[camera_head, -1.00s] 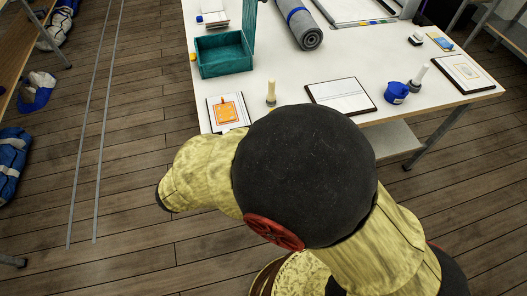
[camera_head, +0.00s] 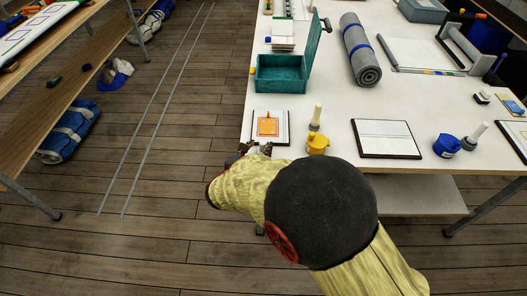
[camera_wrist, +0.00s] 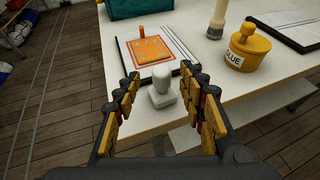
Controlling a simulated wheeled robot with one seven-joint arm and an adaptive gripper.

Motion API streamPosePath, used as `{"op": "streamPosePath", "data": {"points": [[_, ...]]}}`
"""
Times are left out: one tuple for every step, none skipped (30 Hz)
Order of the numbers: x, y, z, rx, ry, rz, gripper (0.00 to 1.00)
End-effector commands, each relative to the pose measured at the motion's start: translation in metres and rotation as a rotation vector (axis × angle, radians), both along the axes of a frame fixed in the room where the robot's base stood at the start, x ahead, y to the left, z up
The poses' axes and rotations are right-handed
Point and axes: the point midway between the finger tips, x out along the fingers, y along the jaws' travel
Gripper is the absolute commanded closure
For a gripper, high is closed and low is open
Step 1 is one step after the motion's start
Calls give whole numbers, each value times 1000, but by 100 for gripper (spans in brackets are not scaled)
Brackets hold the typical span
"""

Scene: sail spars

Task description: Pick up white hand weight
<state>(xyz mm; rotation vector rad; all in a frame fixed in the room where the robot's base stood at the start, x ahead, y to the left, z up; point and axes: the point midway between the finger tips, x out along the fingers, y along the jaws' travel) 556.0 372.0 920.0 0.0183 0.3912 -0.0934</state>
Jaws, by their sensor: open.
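The white hand weight (camera_wrist: 162,90) shows in the wrist view as a small white block with a rounded knob on top. It stands upright at the near edge of the white table (camera_wrist: 215,98), just in front of a board with an orange square (camera_wrist: 152,50). My gripper (camera_wrist: 160,77) is open, with one finger to the left and one to the right of the weight in the picture. I cannot tell whether either finger touches it. In the head view my gripper (camera_head: 256,148) is at the table's near left edge, and I cannot make out the weight there.
A yellow glue pot (camera_wrist: 247,50) and a pale-handled tool (camera_wrist: 217,20) stand to the right of the weight. A teal box (camera_head: 281,75) is behind. A framed white board (camera_head: 386,139) and a blue pot (camera_head: 446,146) lie further right. Floor is open to the left.

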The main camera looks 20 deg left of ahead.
Motion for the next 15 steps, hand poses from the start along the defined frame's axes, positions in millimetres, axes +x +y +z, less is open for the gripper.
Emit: {"op": "streamPosePath", "data": {"points": [[8, -4, -5, 0, 0, -4, 59], [13, -5, -7, 0, 0, -5, 59], [18, -6, -9, -1, 1, -4, 59], [22, -6, -11, -1, 1, -3, 59], [26, -6, -12, 0, 1, -3, 59], [29, -6, -12, 0, 1, -3, 59], [31, -6, -13, 0, 1, -2, 59], [32, -6, -13, 0, 0, -2, 59], [32, -6, -12, 0, 1, -2, 59], [32, -6, -12, 1, 1, -1, 59], [32, -6, -12, 1, 0, -1, 59], [32, -6, -11, 1, 0, -1, 59], [32, -6, -11, 1, 0, -1, 59], [32, -6, -11, 1, 0, -1, 59], [32, -6, -11, 1, 0, -1, 62]]}}
